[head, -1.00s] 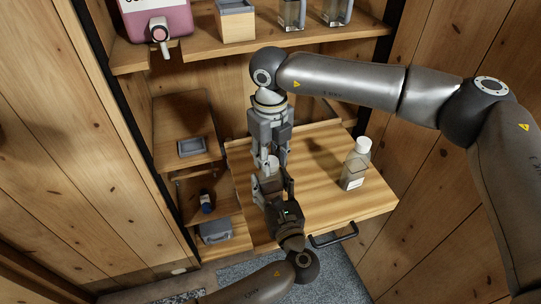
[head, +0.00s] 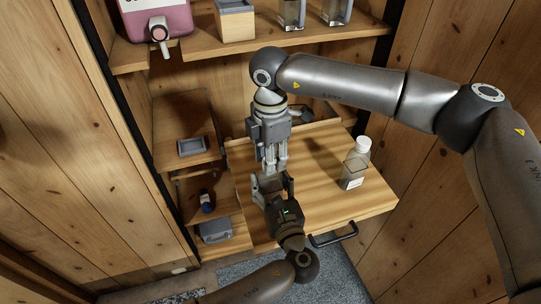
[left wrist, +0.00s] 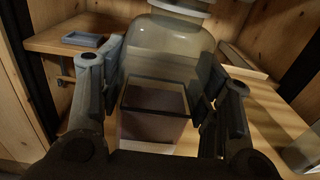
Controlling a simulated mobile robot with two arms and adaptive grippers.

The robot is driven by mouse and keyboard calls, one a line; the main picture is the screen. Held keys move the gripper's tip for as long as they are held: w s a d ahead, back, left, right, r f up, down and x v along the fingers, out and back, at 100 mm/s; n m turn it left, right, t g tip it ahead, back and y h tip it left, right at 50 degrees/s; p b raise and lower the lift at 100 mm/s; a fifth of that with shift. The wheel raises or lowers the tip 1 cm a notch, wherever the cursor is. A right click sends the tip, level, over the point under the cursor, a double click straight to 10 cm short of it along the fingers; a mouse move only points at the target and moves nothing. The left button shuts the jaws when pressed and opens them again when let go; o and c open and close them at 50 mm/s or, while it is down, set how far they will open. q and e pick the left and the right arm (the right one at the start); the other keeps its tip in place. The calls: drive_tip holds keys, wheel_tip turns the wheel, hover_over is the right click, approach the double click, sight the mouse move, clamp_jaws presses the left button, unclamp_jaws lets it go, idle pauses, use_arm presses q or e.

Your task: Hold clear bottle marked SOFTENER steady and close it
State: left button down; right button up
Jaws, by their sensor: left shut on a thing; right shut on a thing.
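The clear bottle (left wrist: 165,45) fills the middle of the left wrist view, upright, with a dark-framed label on its front; I cannot read the label. My left gripper (head: 271,183) is shut on the bottle's body, one finger on each side. The bottle's white cap (left wrist: 182,9) shows only in part at the top edge of the left wrist view. My right gripper (head: 271,166) points down from above and is shut on the cap. In the head view the grippers hide almost all of the bottle and cap, so I cannot tell how the cap sits on the neck.
Another clear bottle with a white cap (head: 355,165) stands to the right on the wooden pull-out board (head: 335,200). A pink container (head: 155,18) and several other items stand on the shelf above. A blue-grey tray (head: 193,146) lies on the left shelf. The board's right front is clear.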

drive_tip(key=m, duration=0.7)
drive_tip(key=o, duration=0.7)
drive_tip(key=shift+r, duration=2.3)
drive_tip(key=shift+c, duration=0.3)
